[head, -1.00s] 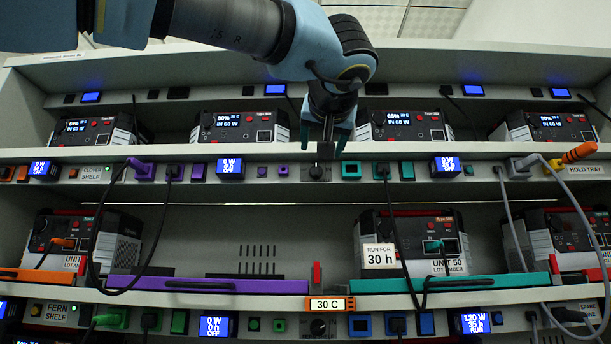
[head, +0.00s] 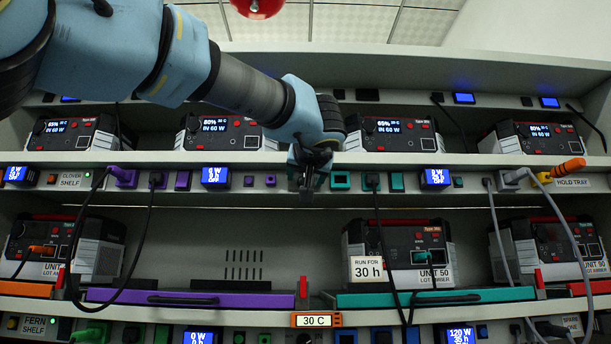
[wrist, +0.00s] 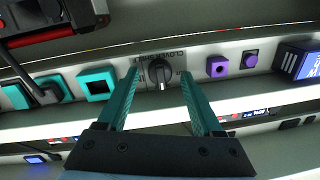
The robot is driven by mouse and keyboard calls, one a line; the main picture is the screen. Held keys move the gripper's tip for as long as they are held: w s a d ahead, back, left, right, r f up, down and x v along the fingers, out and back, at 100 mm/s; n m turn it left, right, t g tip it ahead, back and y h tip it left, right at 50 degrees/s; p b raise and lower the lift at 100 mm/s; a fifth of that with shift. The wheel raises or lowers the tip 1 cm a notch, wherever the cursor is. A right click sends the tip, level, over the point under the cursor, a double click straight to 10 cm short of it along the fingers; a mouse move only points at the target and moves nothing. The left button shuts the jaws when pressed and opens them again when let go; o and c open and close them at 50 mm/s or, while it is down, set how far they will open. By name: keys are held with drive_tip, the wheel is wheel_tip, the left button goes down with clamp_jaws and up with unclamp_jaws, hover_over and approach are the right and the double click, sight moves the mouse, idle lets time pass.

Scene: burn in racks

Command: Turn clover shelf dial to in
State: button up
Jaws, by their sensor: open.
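The clover shelf dial (wrist: 160,73) is a round black knob on the pale shelf edge in the wrist view. The printed lettering beside it appears upside down there. My gripper (wrist: 160,77) is open, with one teal finger on each side of the dial in the picture. I cannot tell whether the fingers touch it or how far short of it they are. In the head view my gripper (head: 308,182) is in front of the upper shelf edge and hides the dial. The dial's setting is too small to read.
A black cable (head: 377,230) hangs to the right. Power units stand on the shelf above.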

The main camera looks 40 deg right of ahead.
clamp_jaws()
idle(0.4)
drive_tip(key=shift+f+m+b, duration=0.1)
drive_tip(key=shift+m+b, duration=0.2)
drive_tip(key=shift+b, duration=0.05)
drive_tip(key=shift+f+m+h+b, duration=0.1)
drive_tip(key=shift+m+h+b, duration=0.3)
drive_tip(key=shift+m+b, duration=3.75)
drive_tip(key=m+p, duration=0.3)
drive_tip(key=shift+m, duration=0.35)
